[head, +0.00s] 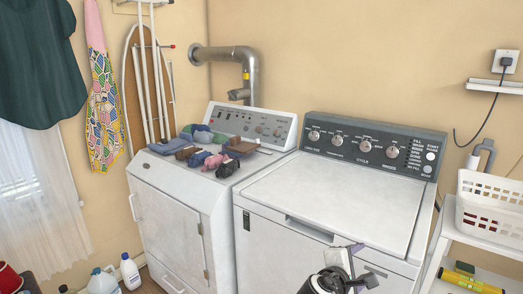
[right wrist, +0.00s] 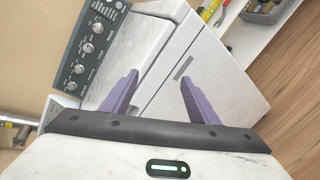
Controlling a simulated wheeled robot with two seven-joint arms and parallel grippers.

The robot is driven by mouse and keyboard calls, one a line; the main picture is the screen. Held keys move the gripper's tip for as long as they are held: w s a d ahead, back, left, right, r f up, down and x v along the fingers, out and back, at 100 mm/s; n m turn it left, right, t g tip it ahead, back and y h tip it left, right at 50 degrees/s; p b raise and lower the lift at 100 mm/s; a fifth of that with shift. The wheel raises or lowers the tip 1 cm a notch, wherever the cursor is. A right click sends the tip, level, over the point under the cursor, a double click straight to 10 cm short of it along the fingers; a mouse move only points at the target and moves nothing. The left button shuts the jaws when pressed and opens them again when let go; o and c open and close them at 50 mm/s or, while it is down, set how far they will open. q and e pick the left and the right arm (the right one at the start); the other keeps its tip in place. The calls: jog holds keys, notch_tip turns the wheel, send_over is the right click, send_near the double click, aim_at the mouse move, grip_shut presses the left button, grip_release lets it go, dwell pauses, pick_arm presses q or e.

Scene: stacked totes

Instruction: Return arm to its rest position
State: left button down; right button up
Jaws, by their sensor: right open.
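My right gripper (head: 360,264) shows at the bottom of the head view, in front of the washer (head: 340,205) and low against its front and right part. In the right wrist view its two purple fingers (right wrist: 160,92) stand wide apart with nothing between them. The washer's lid and front lie beyond the fingers there. The gripper is open and holds nothing. Most of my right arm is outside the head view. My left gripper and arm are not in view.
A dryer (head: 170,215) with several folded cloths and rolled socks (head: 212,150) on top stands left of the washer. A white basket (head: 490,205) sits on a shelf unit (head: 462,240) at the right. Bottles (head: 130,271) stand on the floor at left. The washer lid is clear.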

jog(key=s+a+f+m+g+y, duration=0.1)
jog(key=s+a+f+m+y, duration=0.15)
jog(key=s+f, duration=0.6)
jog(key=s+a+f+m+g+y, duration=0.1)
jog(key=s+a+f+y, duration=0.4)
jog(key=f, duration=0.7)
jog(key=s+f+m+y, duration=0.2)
jog(key=s+m, duration=0.7)
jog(key=s, duration=1.3)
jog(key=shift+s+a+f+m+t+y, duration=0.2)
jog(key=shift+s+a+m+t+y, duration=0.15)
jog(key=shift+y, duration=0.8)
jog(key=shift+w, duration=0.1)
